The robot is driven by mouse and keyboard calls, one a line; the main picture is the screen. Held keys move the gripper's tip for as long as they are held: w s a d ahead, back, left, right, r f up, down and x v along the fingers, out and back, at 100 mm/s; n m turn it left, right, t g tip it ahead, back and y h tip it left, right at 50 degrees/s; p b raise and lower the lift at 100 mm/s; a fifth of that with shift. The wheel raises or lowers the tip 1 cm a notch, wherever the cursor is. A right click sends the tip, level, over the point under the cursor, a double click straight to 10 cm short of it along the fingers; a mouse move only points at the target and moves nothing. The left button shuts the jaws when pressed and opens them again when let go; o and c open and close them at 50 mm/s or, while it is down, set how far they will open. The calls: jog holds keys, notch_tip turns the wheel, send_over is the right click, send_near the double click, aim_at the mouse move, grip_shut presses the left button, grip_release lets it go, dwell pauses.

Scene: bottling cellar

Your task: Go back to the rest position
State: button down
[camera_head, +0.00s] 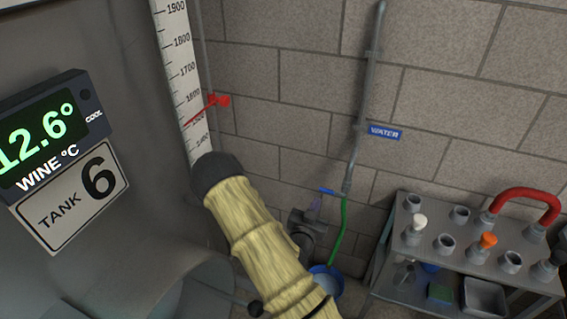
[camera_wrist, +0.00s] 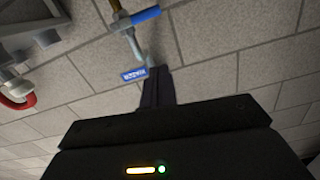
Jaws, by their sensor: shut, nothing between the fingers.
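My gripper (camera_wrist: 158,84) shows in the wrist view as dark fingers held together in front of its wide black body. Nothing is between the fingers. In the head view my arm, in a pale yellow sleeve with a dark cap, rises across the lower middle.
A grey tank with a TANK 6 plate (camera_head: 70,197) fills the left. A water pipe (camera_head: 368,100) with a green hose (camera_head: 340,232) runs down the wall to a blue bucket (camera_head: 328,281). A grey rack (camera_head: 463,262) with fittings and a red hose (camera_head: 528,192) stands right.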

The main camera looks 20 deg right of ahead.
jog(key=s+a+r+n+g+y+p, duration=0.25)
jog(key=a+r+y, duration=0.2)
jog(key=a, duration=0.25)
jog(key=s+a+r+n+g+y+p, duration=0.1)
jog(key=s+a+r+g+y+p, duration=0.1)
jog(key=a+r+g+y+p, duration=0.25)
jog(key=s+a+r+n+g+y, duration=0.1)
jog(key=s+a+r+n, duration=0.2)
jog(key=s+r, duration=0.2)
jog(key=s+a+r+n+g+y+p, duration=0.1)
jog(key=s+a+r+n+g, duration=0.1)
jog(key=s+r, duration=0.3)
jog(key=shift+s+a+n+y, duration=0.4)
jog(key=shift+s+a+n, duration=0.2)
jog(key=shift+n, duration=0.05)
jog(key=shift+s, duration=0.1)
